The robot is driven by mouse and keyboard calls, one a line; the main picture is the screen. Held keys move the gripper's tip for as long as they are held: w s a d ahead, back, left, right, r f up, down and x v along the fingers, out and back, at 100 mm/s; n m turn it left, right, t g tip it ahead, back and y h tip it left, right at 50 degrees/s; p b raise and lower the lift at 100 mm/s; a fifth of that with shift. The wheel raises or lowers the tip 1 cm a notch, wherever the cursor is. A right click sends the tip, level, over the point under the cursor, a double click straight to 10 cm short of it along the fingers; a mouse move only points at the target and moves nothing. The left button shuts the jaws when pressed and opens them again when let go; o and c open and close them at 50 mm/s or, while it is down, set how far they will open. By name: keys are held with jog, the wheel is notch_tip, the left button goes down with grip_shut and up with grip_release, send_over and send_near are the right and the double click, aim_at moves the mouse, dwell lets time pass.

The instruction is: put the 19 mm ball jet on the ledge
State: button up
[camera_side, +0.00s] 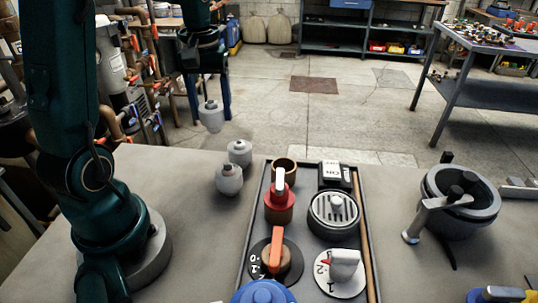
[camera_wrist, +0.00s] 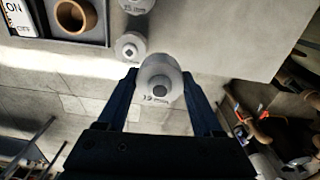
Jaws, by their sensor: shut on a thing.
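A grey ball jet (camera_side: 210,117) with a small knob on top is held in my gripper (camera_side: 210,108), above and beyond the far left part of the grey counter (camera_side: 190,200). In the wrist view the held jet (camera_wrist: 162,80) sits between the two blue fingers, with a label that looks like 19 mm. Two similar grey jets stand on the counter left of the tray, one farther back (camera_side: 239,152) and one nearer (camera_side: 229,180). In the wrist view they show as a smaller jet (camera_wrist: 130,46) and one cut by the top edge (camera_wrist: 137,5). I cannot tell which surface is the ledge.
A dark tray (camera_side: 246,237) holds a brown ring (camera_side: 285,164), a red valve (camera_side: 279,207), a round grate (camera_side: 334,214), a dial (camera_side: 341,275) and other parts. A grey pot-like fitting (camera_side: 460,200) stands at right. Counter left of the tray is mostly clear.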

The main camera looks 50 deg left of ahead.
jog(key=shift+n, duration=0.6)
jog(key=shift+s+a+f, duration=0.35)
jog(key=shift+s+f, duration=0.15)
jog(key=shift+f, duration=1.05)
jog(key=shift+s+a+f, duration=0.35)
jog(key=shift+s+f, duration=0.2)
jog(key=shift+f, duration=0.95)
jog(key=shift+s+a+f, duration=0.35)
jog(key=shift+s+f, duration=0.15)
jog(key=shift+f, duration=1.05)
jog(key=shift+f, duration=0.1)
jog(key=o, duration=1.3)
jog(key=shift+o, duration=0.2)
